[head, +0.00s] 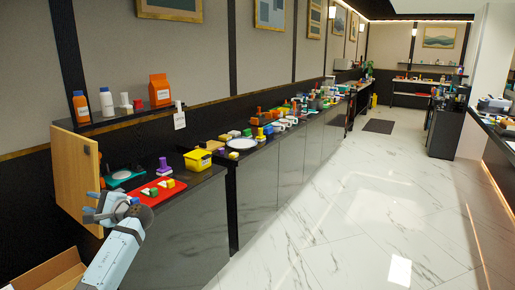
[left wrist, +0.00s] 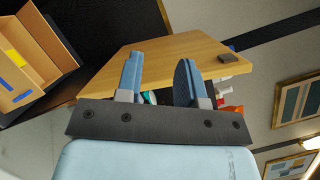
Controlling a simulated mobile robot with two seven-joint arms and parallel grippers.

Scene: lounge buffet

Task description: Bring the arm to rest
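My left arm comes in from the lower left in the head view. Its gripper (head: 112,207) is in front of the counter's left end, near the open wooden cabinet door (head: 77,178). In the left wrist view the two blue fingers of the left gripper (left wrist: 158,78) stand apart with nothing held between them. The wooden door (left wrist: 165,58) lies behind the fingers there; whether they touch it I cannot tell. My right gripper is in neither view.
A red tray (head: 160,196) with small blocks and a yellow bin (head: 198,161) stand on the counter close by. An orange bottle (head: 81,106) stands on the shelf above. An open cardboard box (head: 48,273) is at lower left. The marble floor to the right is clear.

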